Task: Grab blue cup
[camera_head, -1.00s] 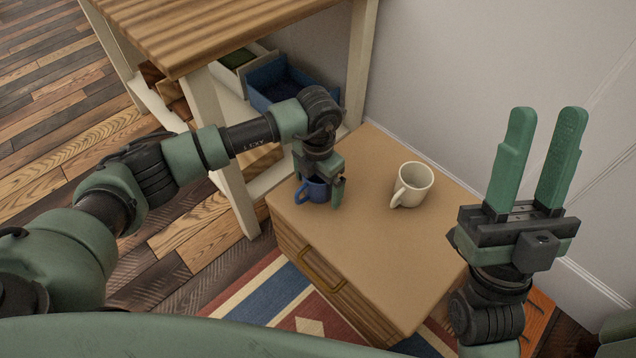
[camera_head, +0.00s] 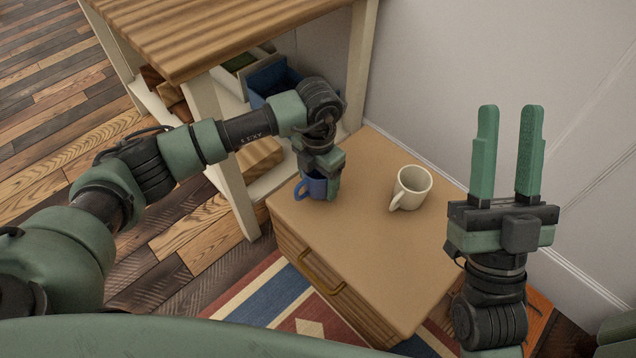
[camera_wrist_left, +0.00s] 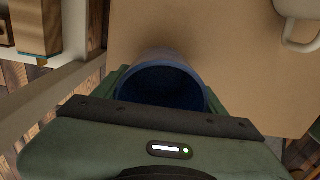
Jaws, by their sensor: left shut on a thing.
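The blue cup (camera_head: 313,188) stands at the back left of the small cabinet's top. Its handle shows on its left side in the head view. My left gripper (camera_head: 322,186) points down at the cup and is shut on it. In the left wrist view the cup's round, dark blue opening (camera_wrist_left: 163,85) faces the camera, and the gripper body hides its lower part. The fingertips are mostly hidden there. My right gripper (camera_head: 507,150) is raised at the right, fingers up, open and empty.
A white mug (camera_head: 411,187) stands on the cabinet top (camera_head: 345,245), to the right of the blue cup. A larger wooden desk (camera_head: 215,40) with a blue box (camera_head: 268,78) under it is at the back left. A wall bounds the right side.

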